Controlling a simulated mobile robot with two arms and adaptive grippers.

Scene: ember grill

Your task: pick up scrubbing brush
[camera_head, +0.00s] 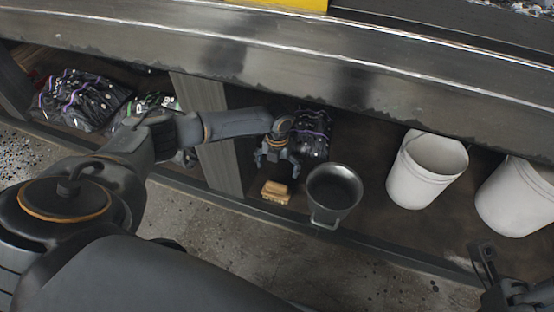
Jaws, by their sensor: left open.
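The scrubbing brush (276,192) looks like a small tan wooden block with pale bristles. It lies on the low shelf under the counter, just left of a dark metal pot. My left gripper (275,163) is open and empty, above and slightly behind the brush in the picture, with a small gap between them. My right gripper (484,262) shows only in part at the lower right edge, far from the brush, and its jaw state is unclear.
The dark pot (334,188) stands close to the brush's right. Two white buckets (426,170) (519,199) stand further right. Dark bags (313,133) lie behind my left gripper. A shelf post (219,163) is to the left, and the metal counter (300,62) overhangs the shelf.

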